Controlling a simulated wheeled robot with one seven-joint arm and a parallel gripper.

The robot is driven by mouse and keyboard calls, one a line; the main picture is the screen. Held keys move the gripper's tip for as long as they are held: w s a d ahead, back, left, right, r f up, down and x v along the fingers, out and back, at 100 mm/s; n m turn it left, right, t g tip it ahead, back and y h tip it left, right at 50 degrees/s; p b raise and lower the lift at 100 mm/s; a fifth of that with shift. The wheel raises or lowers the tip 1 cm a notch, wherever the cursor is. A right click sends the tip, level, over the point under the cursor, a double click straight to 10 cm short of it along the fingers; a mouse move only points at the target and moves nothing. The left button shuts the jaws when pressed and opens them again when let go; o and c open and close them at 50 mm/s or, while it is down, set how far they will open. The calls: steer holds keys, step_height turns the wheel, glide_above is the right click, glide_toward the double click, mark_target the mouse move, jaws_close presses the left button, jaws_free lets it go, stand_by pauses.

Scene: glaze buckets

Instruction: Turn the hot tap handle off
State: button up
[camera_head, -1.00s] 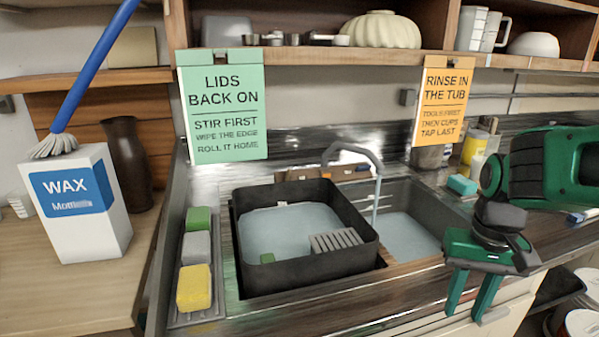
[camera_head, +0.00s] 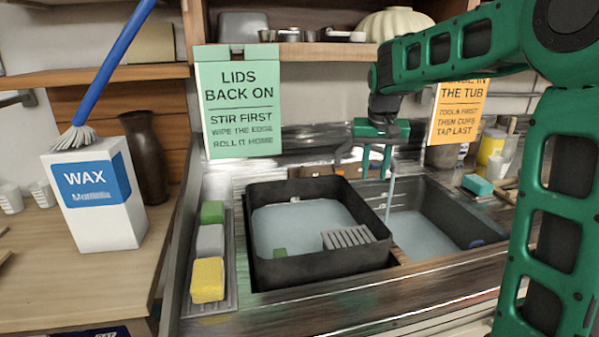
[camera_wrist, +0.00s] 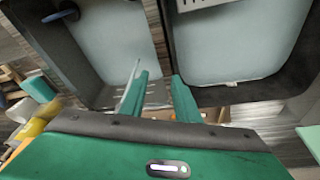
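My gripper (camera_head: 376,172) hangs fingers down at the back of the sink, in front of the tap. Its two green fingers are apart with nothing visible between them; the gap also shows in the wrist view (camera_wrist: 160,78). A thin water stream (camera_head: 390,200) falls into the right basin, just right of the fingers. The tap spout is mostly hidden behind my gripper. I cannot make out the hot tap handle in either current view, nor whether the fingers touch the tap.
A black tub (camera_head: 262,268) with water and a grey rack (camera_head: 347,237) stands left of the right basin (camera_head: 440,212). Several sponges sit on a tray (camera_head: 222,305) at its left. A green sign (camera_head: 238,105) and an orange sign (camera_head: 459,118) hang from the shelf (camera_head: 300,52) above.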

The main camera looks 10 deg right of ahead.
steer(key=t+y, duration=0.2)
glide_toward(302, 170)
steer(key=shift+n, duration=0.3)
steer(key=x, duration=0.8)
steer(key=shift+w+a+f, duration=0.1)
steer(key=shift+f, duration=0.3)
steer(key=shift+c, duration=0.2)
